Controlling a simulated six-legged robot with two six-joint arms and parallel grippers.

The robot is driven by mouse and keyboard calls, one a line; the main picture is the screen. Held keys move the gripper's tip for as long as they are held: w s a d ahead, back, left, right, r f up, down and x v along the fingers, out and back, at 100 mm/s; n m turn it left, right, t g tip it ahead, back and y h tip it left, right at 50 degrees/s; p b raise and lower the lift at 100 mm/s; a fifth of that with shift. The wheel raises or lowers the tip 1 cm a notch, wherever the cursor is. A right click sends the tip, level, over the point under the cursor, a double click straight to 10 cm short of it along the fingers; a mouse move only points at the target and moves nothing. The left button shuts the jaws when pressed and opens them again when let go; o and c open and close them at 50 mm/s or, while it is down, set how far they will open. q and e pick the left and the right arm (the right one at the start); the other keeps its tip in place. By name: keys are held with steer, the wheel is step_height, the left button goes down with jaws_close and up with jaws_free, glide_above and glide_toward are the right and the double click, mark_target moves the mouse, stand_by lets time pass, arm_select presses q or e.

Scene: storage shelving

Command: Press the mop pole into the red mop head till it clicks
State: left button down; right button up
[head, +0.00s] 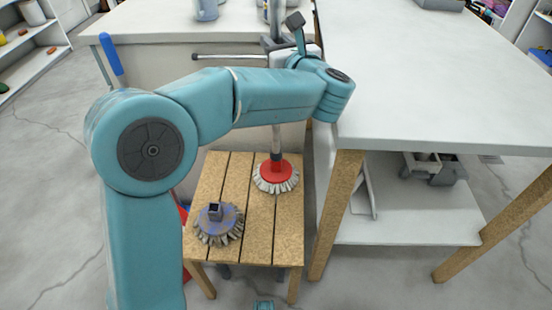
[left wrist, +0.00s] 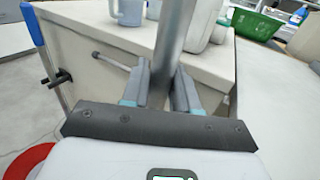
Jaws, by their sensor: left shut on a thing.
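The red mop head (head: 276,170) sits upright with its pale bristles down on a slatted wooden stool (head: 235,175). The grey mop pole (head: 276,138) stands about upright over it, its dark lower end at the red socket; I cannot tell how deep it sits. My left gripper (left wrist: 161,78) is shut on the pole (left wrist: 175,40), which passes between its fingers in the left wrist view. In the head view my left arm hides the middle of the pole. A blue-purple mop head (head: 217,222) with a square socket lies at the stool's front left.
A white-topped table (head: 430,80) with a lower shelf stands close to the stool's right. A counter (head: 160,25) with jugs is behind. A blue-handled pole (head: 111,55) leans at the left. A red object (left wrist: 30,162) is on the floor. The left floor is mostly clear.

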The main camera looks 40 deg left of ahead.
arm_select(q)
steer(key=shift+f, duration=0.15)
steer(key=c, duration=0.8)
jaws_free()
